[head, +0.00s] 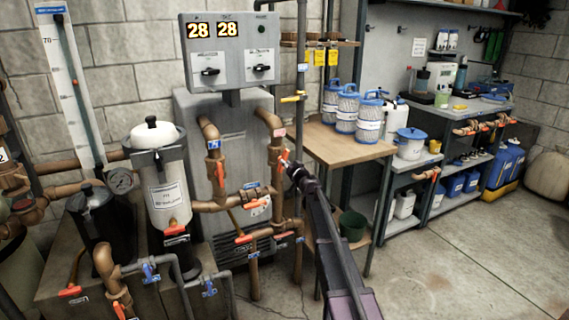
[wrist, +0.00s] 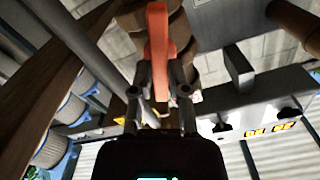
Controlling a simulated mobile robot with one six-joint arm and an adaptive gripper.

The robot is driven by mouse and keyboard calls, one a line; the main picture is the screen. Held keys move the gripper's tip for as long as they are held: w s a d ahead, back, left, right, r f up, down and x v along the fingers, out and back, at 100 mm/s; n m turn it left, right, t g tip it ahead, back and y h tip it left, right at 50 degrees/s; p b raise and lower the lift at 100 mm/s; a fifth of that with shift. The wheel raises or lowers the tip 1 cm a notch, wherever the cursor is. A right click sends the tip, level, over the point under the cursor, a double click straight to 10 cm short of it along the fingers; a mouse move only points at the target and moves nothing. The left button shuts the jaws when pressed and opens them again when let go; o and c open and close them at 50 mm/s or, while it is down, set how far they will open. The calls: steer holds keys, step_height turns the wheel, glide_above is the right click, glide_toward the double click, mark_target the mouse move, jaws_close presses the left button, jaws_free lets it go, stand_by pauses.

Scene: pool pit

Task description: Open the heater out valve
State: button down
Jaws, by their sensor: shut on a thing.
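An orange lever valve (head: 283,156) sits on the copper pipe that comes down from the right side of the heater (head: 232,125), below a pink tag (head: 280,132). The tag's text is too small to read. My gripper (head: 290,170) reaches this lever from the front right. In the wrist view, the orange handle (wrist: 157,45) lies between the two fingers of my gripper (wrist: 159,88), which are shut on it. The copper pipe (wrist: 178,50) shows behind the handle. The gripper hides part of the valve in the head view.
Other orange levers (head: 245,238) and copper pipes lie below and left. A control box (head: 230,50) hangs above. The floor (head: 460,260) at right is clear.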

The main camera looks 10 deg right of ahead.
steer(key=n, duration=0.4)
steer(key=shift+a+n, duration=0.1)
steer(key=shift+n, duration=0.3)
steer(key=c, duration=0.5)
jaws_free()
steer(key=shift+w+f, duration=0.1)
steer(key=shift+v, duration=3.6)
